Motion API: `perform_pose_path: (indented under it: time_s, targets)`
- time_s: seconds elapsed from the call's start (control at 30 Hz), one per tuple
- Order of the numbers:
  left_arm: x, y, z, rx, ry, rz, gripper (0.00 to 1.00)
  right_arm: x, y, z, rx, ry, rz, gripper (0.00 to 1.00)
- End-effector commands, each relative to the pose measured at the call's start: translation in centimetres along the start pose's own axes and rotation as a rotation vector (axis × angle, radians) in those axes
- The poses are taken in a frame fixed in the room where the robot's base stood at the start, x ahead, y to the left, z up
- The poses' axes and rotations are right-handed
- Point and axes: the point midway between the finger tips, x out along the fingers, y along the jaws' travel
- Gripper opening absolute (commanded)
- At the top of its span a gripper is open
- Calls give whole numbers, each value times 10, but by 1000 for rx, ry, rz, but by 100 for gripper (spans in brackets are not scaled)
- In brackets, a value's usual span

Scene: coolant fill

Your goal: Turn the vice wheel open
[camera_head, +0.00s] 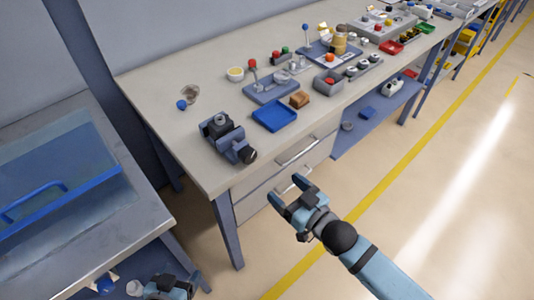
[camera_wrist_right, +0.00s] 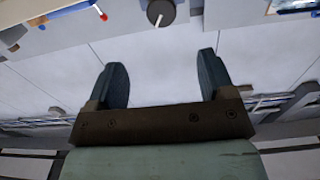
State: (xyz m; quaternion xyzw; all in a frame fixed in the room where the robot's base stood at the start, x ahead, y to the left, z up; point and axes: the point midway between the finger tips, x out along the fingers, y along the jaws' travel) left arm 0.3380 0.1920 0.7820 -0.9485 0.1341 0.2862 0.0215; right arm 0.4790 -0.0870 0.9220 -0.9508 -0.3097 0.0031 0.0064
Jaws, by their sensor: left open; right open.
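The vice (camera_head: 222,133) is a blue-grey block near the front edge of the workbench. Its dark round wheel (camera_head: 248,156) sticks out at the front edge and also shows at the top of the right wrist view (camera_wrist_right: 161,12). My right gripper (camera_head: 289,192) is open and empty, below and to the right of the wheel, apart from it. In the right wrist view its two fingers (camera_wrist_right: 162,68) are spread, with the wheel beyond the gap between them. My left gripper (camera_head: 168,284) is low at the bottom left, far from the vice, partly cut off by the frame.
The workbench (camera_head: 165,88) has drawers with handles (camera_head: 297,150) under its front edge. A tank with a blue handle (camera_head: 60,195) stands left. Floor in front is free.

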Motion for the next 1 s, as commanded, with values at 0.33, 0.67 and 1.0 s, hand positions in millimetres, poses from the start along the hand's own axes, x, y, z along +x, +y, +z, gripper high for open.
perform_pose_path:
  time_s: [0.33, 0.67, 1.0]
  targets:
    - [-7, 4, 9, -4, -18, 3, 76, 64, 0, -3, -4, 4, 1, 76]
    - [-6, 2, 3, 0, -6, 2, 76, 121, 1, -2, -5, 2, 1, 76]
    - [-6, 2, 4, 1, -7, 1, 76, 134, 1, -1, -5, 1, 1, 76]
